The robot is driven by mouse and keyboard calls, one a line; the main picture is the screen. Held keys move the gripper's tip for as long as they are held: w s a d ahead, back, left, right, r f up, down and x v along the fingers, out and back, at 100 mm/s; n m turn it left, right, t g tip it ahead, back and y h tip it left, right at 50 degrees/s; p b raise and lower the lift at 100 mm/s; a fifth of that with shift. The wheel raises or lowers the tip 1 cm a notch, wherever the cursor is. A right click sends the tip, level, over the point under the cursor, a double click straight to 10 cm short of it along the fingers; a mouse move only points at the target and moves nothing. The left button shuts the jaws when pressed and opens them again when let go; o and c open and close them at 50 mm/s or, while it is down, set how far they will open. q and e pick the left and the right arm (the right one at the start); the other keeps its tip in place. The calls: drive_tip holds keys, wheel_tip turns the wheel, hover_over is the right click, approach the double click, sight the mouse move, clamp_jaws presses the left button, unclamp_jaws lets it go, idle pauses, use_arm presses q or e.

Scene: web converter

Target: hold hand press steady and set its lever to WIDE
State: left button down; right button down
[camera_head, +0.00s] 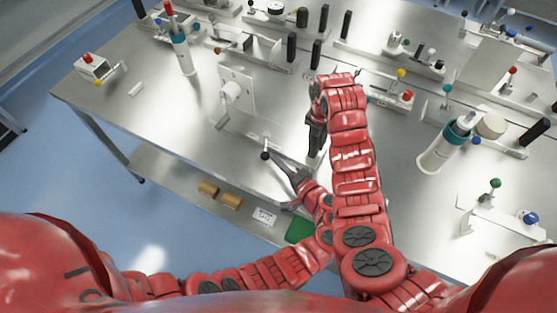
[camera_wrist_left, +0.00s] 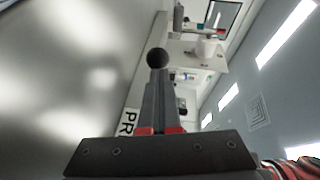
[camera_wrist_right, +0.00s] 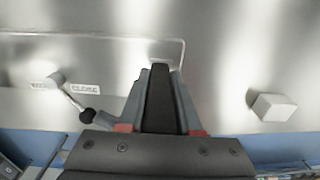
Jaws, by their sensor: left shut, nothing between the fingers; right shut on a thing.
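The hand press lever shows in the right wrist view as a thin rod with a black ball knob (camera_wrist_right: 87,115). The rod slants down and right from its pale pivot (camera_wrist_right: 55,78). A label (camera_wrist_right: 85,90), seemingly CLOSE, is right of the pivot; the left label (camera_wrist_right: 42,84) is hard to read. My right gripper (camera_wrist_right: 158,75) is shut on a black upright handle (camera_wrist_right: 160,105); in the head view it points down (camera_head: 316,140). My left gripper (camera_head: 274,157) is shut and empty, its tips at the knob (camera_head: 264,155). The knob also shows beyond them in the left wrist view (camera_wrist_left: 157,58); contact is unclear.
A white plate with a crank (camera_head: 236,90) stands behind the lever. A white-and-teal cylinder (camera_head: 450,142) stands at right and another (camera_head: 181,50) at back left. Yellow-brown blocks (camera_head: 230,200) lie on the lower shelf. The left bench top is mostly clear.

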use_arm(q)
drive_tip(key=shift+s+a+f+m+t+h, duration=0.15)
drive_tip(key=shift+a+m+t+h, duration=0.15)
drive_tip(key=shift+a, duration=0.05)
drive_tip(key=shift+s+a+m+t+h, duration=0.25)
drive_tip(key=shift+a+m+t+h, duration=0.35)
drive_tip(key=shift+a+m+h, duration=0.35)
drive_tip(key=shift+a+m+t+h, duration=0.65)
drive_tip(key=shift+a+h, duration=0.15)
drive_tip(key=shift+h, duration=0.25)
drive_tip(key=a+m+t+h, duration=0.1)
drive_tip(key=a+m+h, duration=0.1)
drive_tip(key=h, duration=0.1)
drive_tip(key=shift+a+m+h, duration=0.3)
drive_tip(key=shift+a+m, duration=0.05)
drive_tip(key=shift+m, duration=0.05)
drive_tip(key=a+m+h, duration=0.2)
drive_tip(key=h, duration=0.1)
drive_tip(key=shift+w, duration=0.35)
drive_tip(key=shift+w+a+h, duration=0.15)
drive_tip(key=shift+w+a, duration=0.2)
drive_tip(key=shift+a, duration=0.2)
drive_tip(key=shift+w+a+h, duration=0.15)
drive_tip(key=shift+w+a, duration=0.15)
drive_tip(key=shift+a, duration=0.25)
